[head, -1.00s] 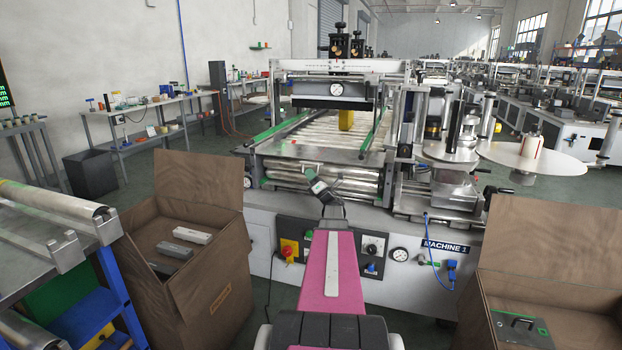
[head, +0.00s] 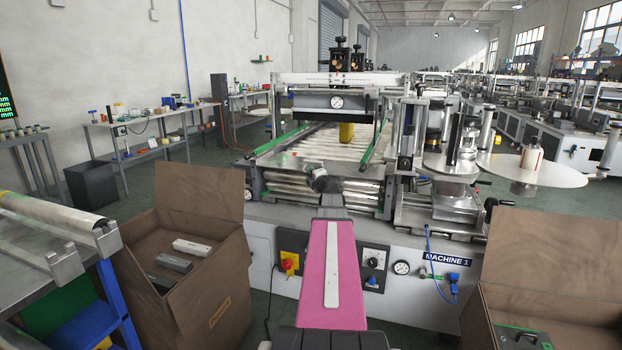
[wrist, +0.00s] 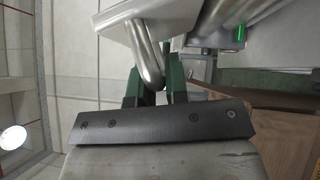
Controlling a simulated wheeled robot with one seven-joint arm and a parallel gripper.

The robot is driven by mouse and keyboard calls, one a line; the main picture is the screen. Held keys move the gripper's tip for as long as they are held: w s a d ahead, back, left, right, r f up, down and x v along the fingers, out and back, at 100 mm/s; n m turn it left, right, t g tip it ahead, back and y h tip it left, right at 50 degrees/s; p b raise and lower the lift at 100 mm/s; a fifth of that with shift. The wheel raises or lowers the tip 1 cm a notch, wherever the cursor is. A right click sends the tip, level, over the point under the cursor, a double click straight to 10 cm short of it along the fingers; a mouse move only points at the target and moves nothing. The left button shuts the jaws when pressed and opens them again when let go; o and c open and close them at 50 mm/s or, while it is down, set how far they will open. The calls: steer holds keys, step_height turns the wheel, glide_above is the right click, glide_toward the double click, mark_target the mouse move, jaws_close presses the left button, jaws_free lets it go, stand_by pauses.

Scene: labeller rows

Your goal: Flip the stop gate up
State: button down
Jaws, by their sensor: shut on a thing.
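In the wrist view, the two dark green fingers of my gripper (wrist: 153,82) stand on either side of a bent, shiny steel rod. The rod joins a pale metal plate above it, which looks like the stop gate (wrist: 165,14). My gripper is shut on the rod. In the head view, my gripper (head: 318,178) is at the front end of the roller bed of Machine 1 (head: 345,150). The fingertips and the gate are largely hidden behind my wrist there, so the gate's angle cannot be told.
Green side rails (head: 281,140) flank the rollers, with a yellow block (head: 346,132) farther back. An open cardboard box (head: 222,300) stands at the left and another (head: 550,265) at the right. A label reel disc (head: 533,172) sticks out right of the bed.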

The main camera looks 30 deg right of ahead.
steer(key=shift+w+d+r+m+g, duration=0.35)
steer(key=shift+r+m+g, duration=0.2)
steer(key=shift+m+g, duration=0.2)
steer(key=shift+w+d+r+m+g, duration=0.25)
steer(key=shift+d+r+m+g, duration=0.1)
steer(key=shift+r+m+g, duration=0.3)
steer(key=shift+d+m+g, duration=0.1)
steer(key=shift+m+g, duration=0.2)
steer(key=c, duration=1.1)
jaws_free()
steer(key=shift+w, duration=0.1)
glide_toward(310, 165)
steer(key=s, duration=0.3)
steer(key=shift+s+r, duration=0.2)
steer(key=shift+s, duration=0.05)
